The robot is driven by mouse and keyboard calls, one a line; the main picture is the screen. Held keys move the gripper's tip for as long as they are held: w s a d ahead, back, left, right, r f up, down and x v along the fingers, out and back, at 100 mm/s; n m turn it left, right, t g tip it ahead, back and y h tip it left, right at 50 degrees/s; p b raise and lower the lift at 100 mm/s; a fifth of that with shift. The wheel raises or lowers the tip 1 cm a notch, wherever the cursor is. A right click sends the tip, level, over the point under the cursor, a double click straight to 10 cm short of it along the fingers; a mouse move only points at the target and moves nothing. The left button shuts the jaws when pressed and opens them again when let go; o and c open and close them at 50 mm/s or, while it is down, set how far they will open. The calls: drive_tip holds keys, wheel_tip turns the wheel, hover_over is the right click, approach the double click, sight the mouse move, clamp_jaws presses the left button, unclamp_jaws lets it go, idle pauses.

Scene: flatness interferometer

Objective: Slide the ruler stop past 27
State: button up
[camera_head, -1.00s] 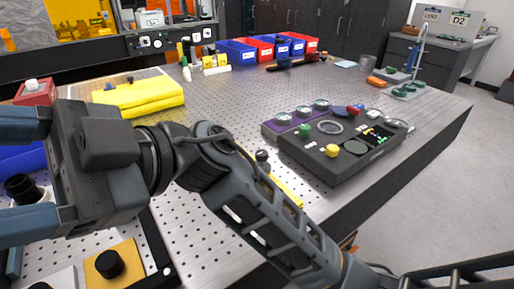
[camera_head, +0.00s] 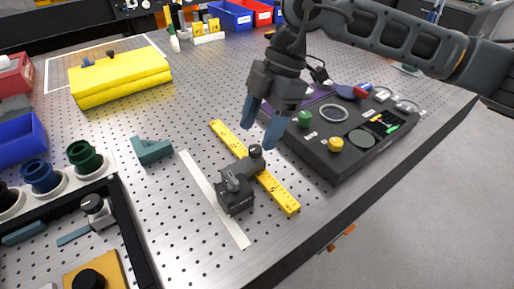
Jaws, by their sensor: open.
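The yellow ruler (camera_head: 281,194) lies flat on the perforated metal table, slanting from upper left to lower right. The dark ruler stop (camera_head: 235,192) sits across its middle, with a round black knob (camera_head: 255,151) standing at its far side. The stop hides part of the scale, and the numbers are too small to read. My gripper (camera_head: 260,127) hangs above the upper part of the ruler, pointing down. Its two blue fingers are spread apart and empty, with the right fingertip close to the knob in the picture; I cannot tell whether they touch.
A pale metal strip (camera_head: 212,198) lies left of the stop. A black control box (camera_head: 345,158) with coloured buttons stands to the right. A green angled block (camera_head: 151,150) and a black-edged tray (camera_head: 143,240) are at left. The table's front edge runs along the lower right.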

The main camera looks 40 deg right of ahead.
sight(252, 150)
drive_tip(key=shift+f, duration=0.3)
drive_tip(key=shift+p+x, duration=0.5)
drive_tip(key=shift+x, duration=3.05)
drive_tip(key=shift+c, duration=0.5)
clamp_jaws()
